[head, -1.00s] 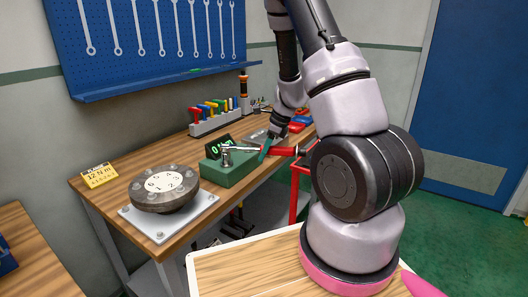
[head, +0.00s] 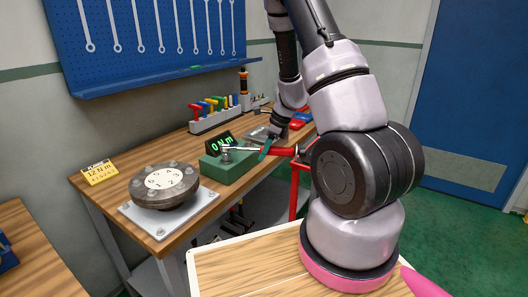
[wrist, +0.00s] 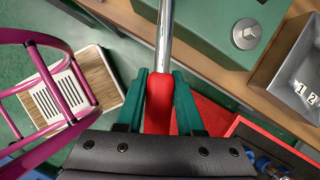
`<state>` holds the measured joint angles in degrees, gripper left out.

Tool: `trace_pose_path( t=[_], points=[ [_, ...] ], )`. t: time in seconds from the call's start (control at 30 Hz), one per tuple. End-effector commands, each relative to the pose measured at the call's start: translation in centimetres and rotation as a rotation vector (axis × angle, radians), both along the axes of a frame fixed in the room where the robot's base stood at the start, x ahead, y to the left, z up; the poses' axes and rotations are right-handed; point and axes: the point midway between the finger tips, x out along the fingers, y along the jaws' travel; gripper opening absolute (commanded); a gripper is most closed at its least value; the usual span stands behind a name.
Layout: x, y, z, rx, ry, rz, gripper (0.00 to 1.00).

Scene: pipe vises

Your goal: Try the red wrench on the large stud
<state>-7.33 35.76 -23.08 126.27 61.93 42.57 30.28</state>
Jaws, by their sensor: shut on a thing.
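My gripper (wrist: 160,102) is shut on the red handle (wrist: 159,88) of the wrench, its green fingers on either side. In the head view the wrench handle (head: 284,152) points left with its chrome shaft, level above the green block (head: 232,170). The block carries a metal stud (head: 226,158) and a small display with green digits. In the wrist view a hex stud (wrist: 246,33) stands on the block, right of the shaft and apart from it. The wrench head is out of the wrist view; in the head view it is near the stud, and I cannot tell whether they touch.
A dark round flange (head: 164,188) with several bolts sits on a metal plate at the bench's left. A rack of coloured tools (head: 217,117) stands at the back. A red cart (head: 300,185) is beside the bench.

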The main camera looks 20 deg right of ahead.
Motion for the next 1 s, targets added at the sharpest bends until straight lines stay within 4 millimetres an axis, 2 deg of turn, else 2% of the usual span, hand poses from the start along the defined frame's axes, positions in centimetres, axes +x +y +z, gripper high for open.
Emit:
trace_pose_path(
  t=[1.0],
  points=[
    [0.06, 0.02, -1.00, 0.000, -0.002, 0.001, 0.00]
  ],
)
